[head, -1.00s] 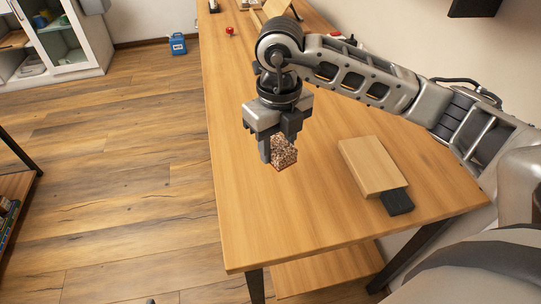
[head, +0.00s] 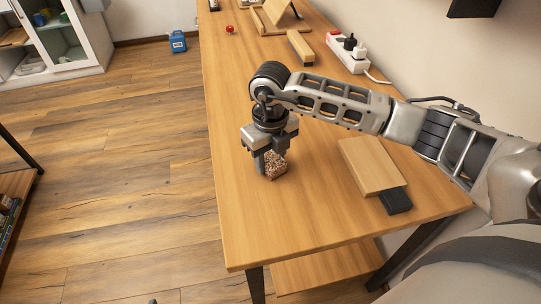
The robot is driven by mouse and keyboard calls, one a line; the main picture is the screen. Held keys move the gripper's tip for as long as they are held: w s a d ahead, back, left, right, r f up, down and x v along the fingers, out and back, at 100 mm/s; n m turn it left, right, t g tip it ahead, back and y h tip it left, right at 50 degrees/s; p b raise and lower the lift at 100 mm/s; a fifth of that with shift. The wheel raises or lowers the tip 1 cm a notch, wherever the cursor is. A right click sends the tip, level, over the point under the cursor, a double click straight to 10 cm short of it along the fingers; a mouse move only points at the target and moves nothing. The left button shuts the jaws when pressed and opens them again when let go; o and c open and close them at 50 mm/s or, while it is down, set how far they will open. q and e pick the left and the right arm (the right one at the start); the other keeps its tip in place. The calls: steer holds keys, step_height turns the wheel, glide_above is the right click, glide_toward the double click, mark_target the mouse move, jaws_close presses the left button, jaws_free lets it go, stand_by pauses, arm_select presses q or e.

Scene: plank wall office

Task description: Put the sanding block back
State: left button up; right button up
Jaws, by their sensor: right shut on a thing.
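The sanding block (head: 275,165), a small speckled brown block, is at the lower end of my right gripper (head: 266,162) in the head view. My right gripper is shut on it, pointing down at the left side of the wooden table (head: 300,225). The block is at or just above the tabletop; I cannot tell whether it touches. The gripper hides part of the block. My left gripper is not in view.
A wooden board (head: 371,166) with a dark block (head: 396,200) at its corner lies to the right. A brush-like wooden block (head: 300,46), a power strip (head: 348,52), a wooden stand (head: 279,18) and a red object (head: 229,29) are farther back. The front tabletop is clear.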

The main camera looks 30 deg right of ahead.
mark_target(270, 157)
steer(key=o, duration=0.9)
steer(key=shift+f, duration=0.1)
step_height(270, 157, up, 12)
steer(key=shift+r+b, duration=0.2)
steer(key=shift+b, duration=0.1)
